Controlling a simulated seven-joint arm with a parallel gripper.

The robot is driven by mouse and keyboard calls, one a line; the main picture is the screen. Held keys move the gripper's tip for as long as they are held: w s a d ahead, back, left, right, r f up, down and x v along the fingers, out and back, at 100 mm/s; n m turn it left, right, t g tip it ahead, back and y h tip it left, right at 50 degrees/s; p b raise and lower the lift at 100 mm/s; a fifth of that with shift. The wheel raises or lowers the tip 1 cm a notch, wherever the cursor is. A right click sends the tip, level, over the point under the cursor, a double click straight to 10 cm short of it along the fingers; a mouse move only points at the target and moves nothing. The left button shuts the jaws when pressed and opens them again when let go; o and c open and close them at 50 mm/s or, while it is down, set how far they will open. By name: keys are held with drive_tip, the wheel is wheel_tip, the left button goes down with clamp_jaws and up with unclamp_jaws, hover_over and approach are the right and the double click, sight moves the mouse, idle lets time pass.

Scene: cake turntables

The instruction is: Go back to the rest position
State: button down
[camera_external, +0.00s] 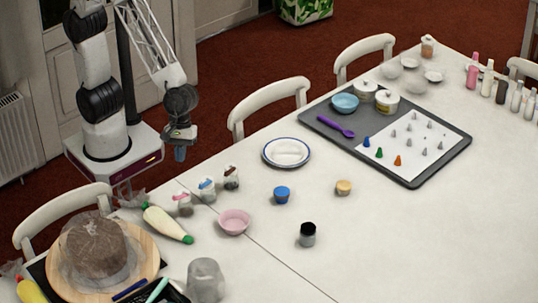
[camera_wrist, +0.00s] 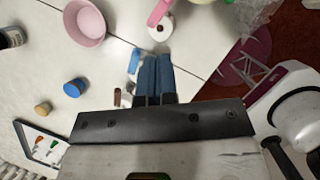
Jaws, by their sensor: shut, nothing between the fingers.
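My gripper (camera_external: 180,152) hangs at the end of my arm, pointing down near the table's far left edge, in front of my base in the outside view. In the wrist view its two blue fingers (camera_wrist: 156,75) lie side by side, shut with nothing between them. Just right of it in the outside view, small jars with blue (camera_external: 207,190) and dark (camera_external: 231,178) tops stand on the white table (camera_external: 330,240), apart from the fingers. A pink-topped jar (camera_external: 184,204) stands beside them.
A pink bowl (camera_external: 234,221), a piping bag (camera_external: 168,224), a blue pot (camera_external: 281,195) and a yellow pot (camera_external: 343,187) stand on the table. A brown cake (camera_external: 95,247) sits on a wooden turntable (camera_external: 143,262). White chairs (camera_external: 270,92) line the far edge. A dark tray (camera_external: 440,165) lies to the right.

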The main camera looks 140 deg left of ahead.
drive_tip(key=s+r+m+y, duration=0.1)
drive_tip(key=s+r+m, duration=0.7)
drive_tip(key=s+m, duration=0.4)
drive_tip(key=s+r+m+y, duration=0.2)
drive_tip(key=s+r+m, duration=0.6)
drive_tip(key=s+m, duration=0.5)
drive_tip(key=shift+s+a, duration=0.4)
drive_tip(key=shift+s, duration=0.2)
